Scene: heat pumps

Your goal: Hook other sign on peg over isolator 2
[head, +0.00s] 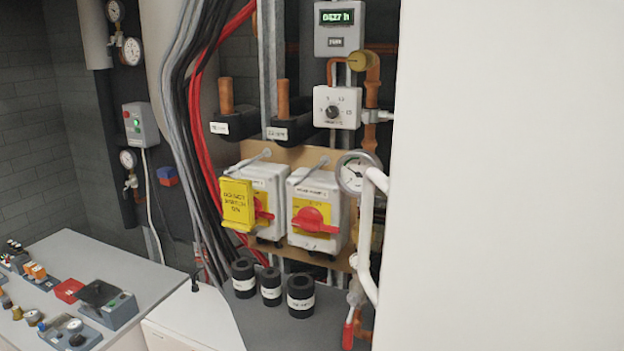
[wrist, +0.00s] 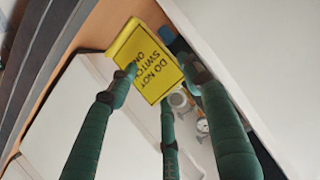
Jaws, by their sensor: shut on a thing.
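One yellow warning sign (head: 237,203) hangs in front of the left isolator (head: 265,185), below its grey peg (head: 247,161). The right isolator (head: 315,238) has a red handle on a yellow plate and no sign over it. A grey peg (head: 308,172) sticks out above it. In the wrist view, my gripper (wrist: 160,78) has green fingers shut on the other yellow sign (wrist: 147,52), which reads "DO NOT SWITCH ON". The sign appears tilted, with its lettering turned in that view. My gripper and this sign do not show in the head view.
A pressure gauge (head: 355,171) and white pipe (head: 372,225) stand close to the right of the right isolator. Black cylinders (head: 300,296) stand below. A large white surface (head: 510,180) fills the head view's right side. A grey bench (head: 75,250) with small parts is at left.

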